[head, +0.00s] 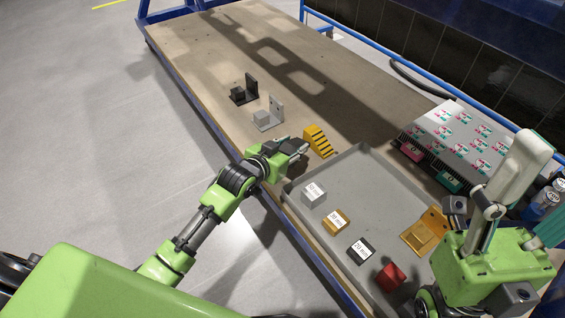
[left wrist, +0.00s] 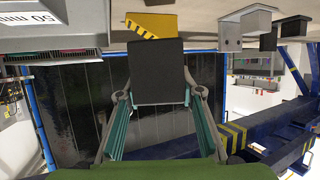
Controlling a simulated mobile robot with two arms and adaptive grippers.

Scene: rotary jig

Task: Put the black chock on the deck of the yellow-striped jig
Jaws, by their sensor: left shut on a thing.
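My left gripper (head: 303,148) is shut on a plain dark block, the black chock (left wrist: 157,72), which shows between its fingers in the left wrist view. In the head view the chock is hard to make out at the fingertips. The yellow-striped jig (head: 318,140) stands on the table just beyond and right of that gripper. In the left wrist view the jig (left wrist: 150,22) shows partly behind the chock, which hides much of it, including its deck. My right gripper (head: 522,172) is close to the head camera at the right; its opening is unclear.
A grey bracket-like jig (head: 267,116) and a black one (head: 244,89) stand farther left. A grey tray (head: 366,165) holds labelled blocks, including a black "20 mm" block (head: 360,251), a red block (head: 391,277) and a gold jig (head: 425,236). Patterned boxes (head: 460,135) stand right. The far table is clear.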

